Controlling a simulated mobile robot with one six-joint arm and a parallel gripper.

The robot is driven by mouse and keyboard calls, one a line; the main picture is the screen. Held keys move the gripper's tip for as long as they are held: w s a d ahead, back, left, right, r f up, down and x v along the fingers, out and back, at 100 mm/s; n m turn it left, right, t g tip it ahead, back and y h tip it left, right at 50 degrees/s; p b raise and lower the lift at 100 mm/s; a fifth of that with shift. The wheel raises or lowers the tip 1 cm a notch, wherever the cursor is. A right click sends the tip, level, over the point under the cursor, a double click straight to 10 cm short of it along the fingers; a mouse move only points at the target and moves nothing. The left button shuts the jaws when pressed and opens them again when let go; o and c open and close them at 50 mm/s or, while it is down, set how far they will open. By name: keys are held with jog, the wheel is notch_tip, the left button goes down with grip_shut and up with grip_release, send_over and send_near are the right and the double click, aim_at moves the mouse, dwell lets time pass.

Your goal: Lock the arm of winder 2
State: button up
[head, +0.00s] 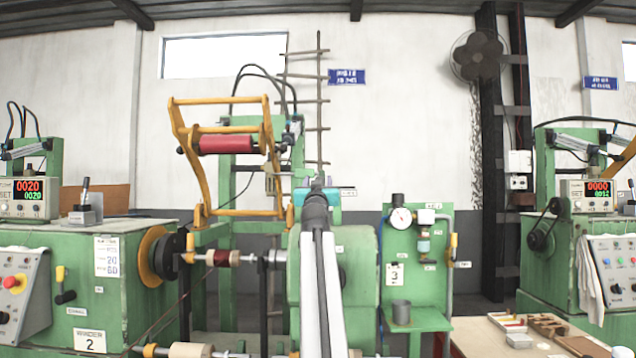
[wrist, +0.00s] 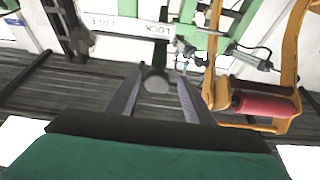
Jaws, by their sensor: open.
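Winder 2 (head: 90,342) is the green machine at left in the head view, with its name plate low on the front. A yellow swing arm frame (head: 196,165) with a red roller (head: 226,144) stands raised behind it. In the wrist view, the yellow frame (wrist: 292,50) and red roller (wrist: 265,105) are at right. My gripper (wrist: 155,88) is open. A dark round-ended knob or lever (wrist: 156,80) shows between its fingers; I cannot tell whether they touch it. A white label reading LOCK (wrist: 158,29) appears upside down just beyond. In the head view my arm hides this spot.
A green panel with a gauge (head: 400,217) and a grey cup (head: 401,311) stand right of my arm. Another winder (head: 575,260) is at far right, beside a table with small trays (head: 508,322). A wall fan (head: 477,55) hangs behind.

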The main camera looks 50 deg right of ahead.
jog(key=v, duration=1.3)
jog(key=shift+p, duration=0.35)
dwell(0.6)
